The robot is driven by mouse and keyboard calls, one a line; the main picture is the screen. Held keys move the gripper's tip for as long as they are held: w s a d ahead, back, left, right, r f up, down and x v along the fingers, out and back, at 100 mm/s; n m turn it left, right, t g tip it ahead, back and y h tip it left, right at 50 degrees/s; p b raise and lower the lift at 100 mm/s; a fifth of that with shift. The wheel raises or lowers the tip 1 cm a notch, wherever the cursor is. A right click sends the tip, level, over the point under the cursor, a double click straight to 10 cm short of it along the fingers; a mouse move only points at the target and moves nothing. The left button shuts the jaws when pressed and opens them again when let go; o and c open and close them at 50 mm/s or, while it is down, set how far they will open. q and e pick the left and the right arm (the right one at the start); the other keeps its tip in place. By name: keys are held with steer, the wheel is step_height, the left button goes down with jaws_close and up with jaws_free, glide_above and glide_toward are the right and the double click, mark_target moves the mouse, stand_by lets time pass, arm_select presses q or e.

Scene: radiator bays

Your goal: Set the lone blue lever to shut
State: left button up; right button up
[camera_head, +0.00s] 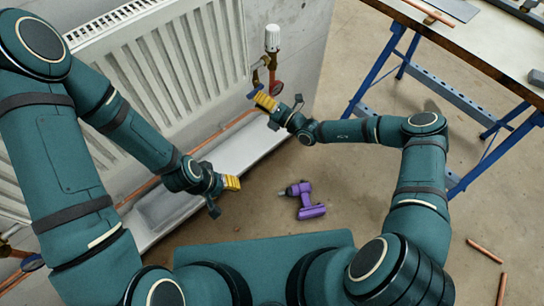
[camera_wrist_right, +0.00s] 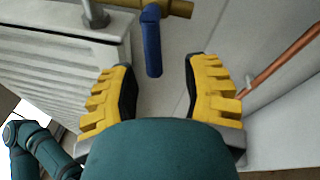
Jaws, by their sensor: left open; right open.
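The blue lever (camera_wrist_right: 152,42) hangs down from a brass pipe fitting (camera_wrist_right: 176,8) in the right wrist view, roughly vertical in that picture. My right gripper (camera_wrist_right: 160,78) is open, with its yellow-padded fingers on either side of the lever's lower end; I see no contact. In the head view my right gripper (camera_head: 268,102) is at the valve below the white radiator knob (camera_head: 272,38); a small blue part, probably the lever (camera_head: 253,93), shows beside it, mostly hidden. My left gripper (camera_head: 230,184) is open and empty, in front of the radiator's lower part.
The white radiator (camera_head: 165,62) fills the wall at left. A copper pipe (camera_head: 222,130) runs low along the wall. A purple drill (camera_head: 307,202) lies on the floor. A blue-legged workbench (camera_head: 475,50) stands at right.

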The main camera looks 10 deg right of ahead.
mark_target(251, 96)
steer(key=x, duration=0.3)
steer(key=shift+a+r, duration=0.1)
steer(key=shift+a, duration=0.1)
steer(key=s+d+f+n+g+p, duration=0.1)
steer(key=s+d+n, duration=0.25)
steer(key=d, duration=0.25)
steer(key=s+d+f+n+p, duration=0.1)
steer(key=s+d+n, duration=0.1)
steer(key=s+d, duration=0.3)
steer(key=s+a+f+n+g+h, duration=0.6)
steer(key=s+f+n+g+h, duration=0.2)
steer(key=n, duration=0.9)
steer(key=shift+s+f, duration=0.2)
steer(key=shift+f, duration=1)
